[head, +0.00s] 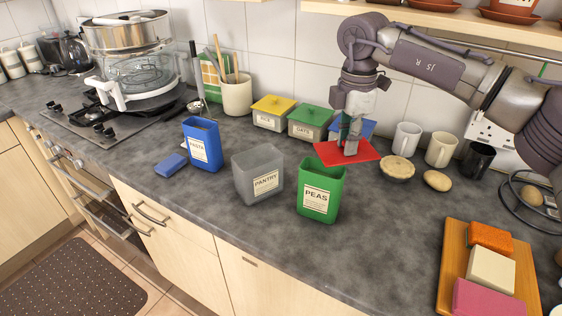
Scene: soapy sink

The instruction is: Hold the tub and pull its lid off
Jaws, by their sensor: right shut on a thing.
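My right gripper (350,149) points down from the upper right and is shut at a flat red lid-like piece (369,151). What its fingers close on is hidden. No tub wall shows below the red piece, and I cannot tell whether it touches the counter. A tub with a blue lid (368,128) is partly hidden behind the gripper. Left of it stand a tub with a green lid (311,116) and one with a yellow lid (274,104), both closed. My left gripper is out of view.
Open blue PASTA (201,148), grey PANTRY (259,174) and green PEAS (321,194) bins stand in front. The front counter is clear.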

